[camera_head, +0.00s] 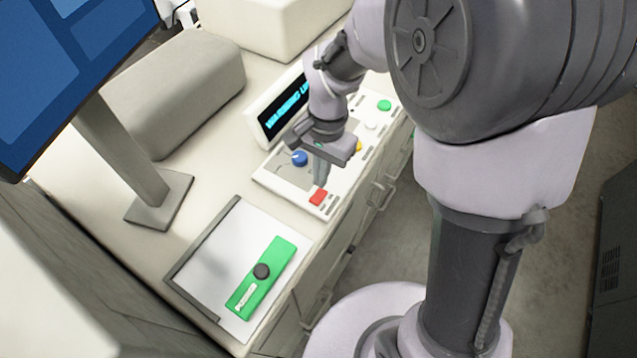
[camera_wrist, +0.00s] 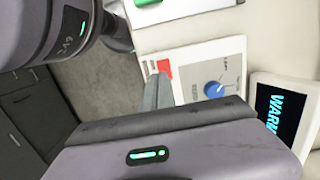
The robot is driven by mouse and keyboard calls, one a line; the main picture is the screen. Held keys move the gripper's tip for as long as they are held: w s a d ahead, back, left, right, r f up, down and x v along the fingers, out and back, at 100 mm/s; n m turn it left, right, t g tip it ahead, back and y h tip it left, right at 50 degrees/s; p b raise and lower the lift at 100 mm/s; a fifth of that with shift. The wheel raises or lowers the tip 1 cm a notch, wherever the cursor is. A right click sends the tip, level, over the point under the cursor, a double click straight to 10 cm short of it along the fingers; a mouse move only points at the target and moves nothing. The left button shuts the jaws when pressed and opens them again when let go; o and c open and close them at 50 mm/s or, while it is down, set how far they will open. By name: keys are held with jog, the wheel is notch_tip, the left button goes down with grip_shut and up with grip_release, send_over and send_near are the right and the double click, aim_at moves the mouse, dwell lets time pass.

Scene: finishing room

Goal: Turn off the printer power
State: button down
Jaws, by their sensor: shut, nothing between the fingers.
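A white control panel (camera_head: 270,178) lies on the counter with a red square button (camera_head: 318,197) at its near end and a blue knob (camera_head: 299,158) behind it. White, yellow and green (camera_head: 384,105) controls sit farther along it. A display (camera_head: 285,108) beside the panel reads "WARMING U…", partly hidden by my arm. My gripper (camera_head: 320,182) is shut and empty, pointing down right by the red button; I cannot tell if it touches. In the wrist view the fingers (camera_wrist: 156,94) end beside the red button (camera_wrist: 164,68), with the blue knob (camera_wrist: 213,91) to the right.
A green block (camera_head: 254,290) with a black knob and a white label lies on a white tray-like plate (camera_head: 208,265) nearer me. A monitor stand (camera_head: 160,205) and a beige rounded box (camera_head: 190,95) are to the left. Drawer handles line the counter front; the floor is right.

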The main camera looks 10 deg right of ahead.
notch_tip(320, 180, up, 8)
jog(key=p, duration=0.1)
send_over(317, 199)
jog(key=w+d, duration=0.1)
jog(key=d, duration=0.1)
jog(key=shift+w+a+f, duration=0.15)
jog(key=shift+w+a, duration=0.05)
jog(key=shift+w, duration=0.1)
jog(key=m, duration=1.8)
jog(key=shift+a+b, duration=0.2)
jog(key=shift+b, duration=0.2)
jog(key=f+b, duration=0.1)
jog(key=f, duration=0.3)
jog(key=s+f+b, duration=0.1)
jog(key=f, duration=0.4)
jog(key=a+f+b, duration=0.1)
jog(key=f, duration=0.3)
jog(key=shift+s+f, duration=0.15)
jog(key=shift+f, duration=0.25)
